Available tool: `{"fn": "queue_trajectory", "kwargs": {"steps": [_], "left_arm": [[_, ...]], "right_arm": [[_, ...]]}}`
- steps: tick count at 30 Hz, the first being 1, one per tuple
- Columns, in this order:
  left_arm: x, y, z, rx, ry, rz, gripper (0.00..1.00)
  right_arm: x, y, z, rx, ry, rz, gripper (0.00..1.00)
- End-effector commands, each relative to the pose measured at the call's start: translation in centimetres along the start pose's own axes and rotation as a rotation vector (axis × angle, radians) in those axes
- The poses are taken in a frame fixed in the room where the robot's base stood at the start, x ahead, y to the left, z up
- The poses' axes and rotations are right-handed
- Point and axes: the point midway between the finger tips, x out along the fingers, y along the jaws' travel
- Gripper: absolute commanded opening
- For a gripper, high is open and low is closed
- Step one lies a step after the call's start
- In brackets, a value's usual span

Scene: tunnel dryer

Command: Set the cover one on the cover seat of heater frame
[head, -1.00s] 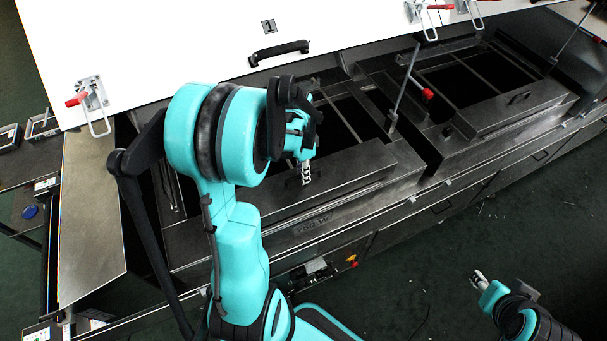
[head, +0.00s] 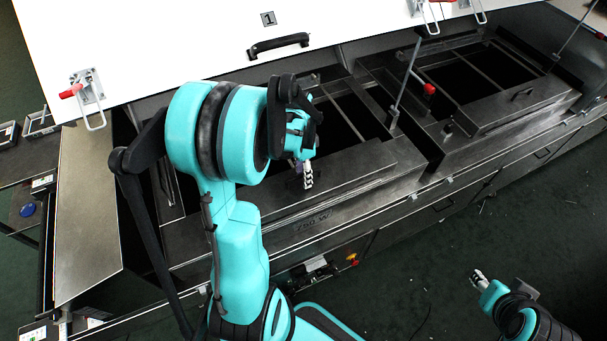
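Cover one (head: 190,45) is the large white panel marked "1" across the top of the head view, with a black handle (head: 280,45) and red-tipped latches at its lower edge. It is raised, and its upper part is out of view. The heater frame (head: 350,185) below is dark metal, with open bays showing. My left gripper (head: 307,176) hangs over the frame's left bay, below the handle and apart from it. Its fingers are small and partly hidden by the wrist. My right gripper (head: 480,279) is at lower right, over the floor, away from the frame.
A pale metal plate (head: 85,215) lies left of the frame. Dark trays (head: 41,123) sit at far left. The dark green floor at lower right is mostly clear.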

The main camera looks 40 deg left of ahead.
Motion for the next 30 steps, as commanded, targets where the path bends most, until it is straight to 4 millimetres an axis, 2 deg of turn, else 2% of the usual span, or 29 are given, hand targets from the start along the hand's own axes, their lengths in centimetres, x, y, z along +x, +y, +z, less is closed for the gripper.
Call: {"fn": "queue_trajectory", "kwargs": {"steps": [7,11,24,30], "left_arm": [[-0.1,0.0,0.0,0.000,0.000,0.000,0.34],[-1.3,0.0,0.0,0.000,0.000,0.000,0.34],[-10.1,0.0,0.0,0.000,0.000,0.000,0.34],[-11.8,0.0,0.0,0.000,0.000,0.000,0.34]], "right_arm": [[0.0,0.0,0.0,0.000,0.000,0.000,0.40],[0.0,0.0,0.0,0.000,0.000,0.000,0.40],[0.0,0.0,0.0,0.000,0.000,0.000,0.40],[0.0,0.0,0.0,0.000,0.000,0.000,0.40]]}}
